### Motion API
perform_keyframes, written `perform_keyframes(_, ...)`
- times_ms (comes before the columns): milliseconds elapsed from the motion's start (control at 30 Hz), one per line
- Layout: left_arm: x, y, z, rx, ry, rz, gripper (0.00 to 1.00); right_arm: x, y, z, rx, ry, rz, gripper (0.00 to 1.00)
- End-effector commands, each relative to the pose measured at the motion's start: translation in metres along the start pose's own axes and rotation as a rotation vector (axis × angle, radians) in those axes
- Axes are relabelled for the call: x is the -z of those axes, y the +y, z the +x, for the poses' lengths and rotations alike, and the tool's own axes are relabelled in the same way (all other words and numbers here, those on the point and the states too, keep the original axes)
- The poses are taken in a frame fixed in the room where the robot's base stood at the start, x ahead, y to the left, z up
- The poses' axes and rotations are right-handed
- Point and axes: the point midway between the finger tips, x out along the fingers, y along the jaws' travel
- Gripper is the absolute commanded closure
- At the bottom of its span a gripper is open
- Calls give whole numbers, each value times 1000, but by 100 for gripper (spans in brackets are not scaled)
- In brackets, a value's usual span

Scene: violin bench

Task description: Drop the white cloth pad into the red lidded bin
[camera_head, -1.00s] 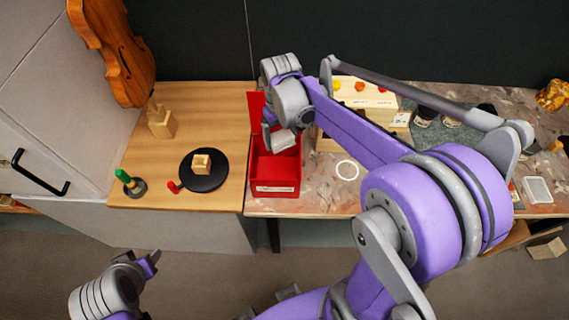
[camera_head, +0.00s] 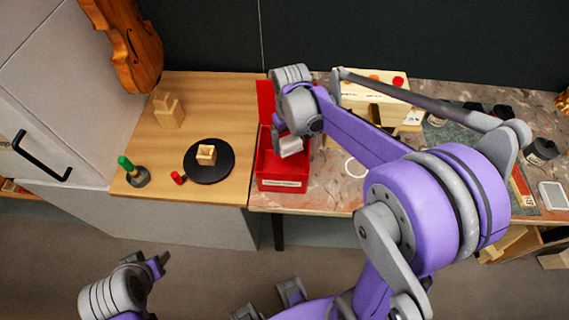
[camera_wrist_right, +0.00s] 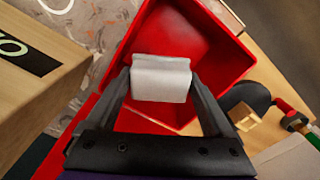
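The white cloth pad (camera_wrist_right: 160,78) is held between the fingers of my right gripper (camera_wrist_right: 160,88); pad (camera_head: 291,146) and gripper (camera_head: 287,141) also show in the head view. The red lidded bin (camera_head: 283,184) is open, its lid (camera_head: 265,103) standing up at the left rear. The pad is over the bin's opening, and the bin's red inside (camera_wrist_right: 180,35) shows behind it in the wrist view. My left gripper (camera_head: 160,264) is low at the left, away from the benches; its finger gap is unclear.
A wooden block with round coloured pieces (camera_head: 375,90) stands right of the bin, close to my right arm. Left of it, a black disc (camera_head: 209,170) carries a small wooden box (camera_head: 206,154). A green-handled tool (camera_head: 130,170) and a violin (camera_head: 128,45) are farther left.

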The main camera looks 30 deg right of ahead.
Motion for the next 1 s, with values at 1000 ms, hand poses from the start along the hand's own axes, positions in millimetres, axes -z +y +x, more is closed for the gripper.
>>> perform_keyframes(1000, 8, 0, -8, 0, 6, 0, 50, 0, 0, -104, 0, 0, 0, 0)
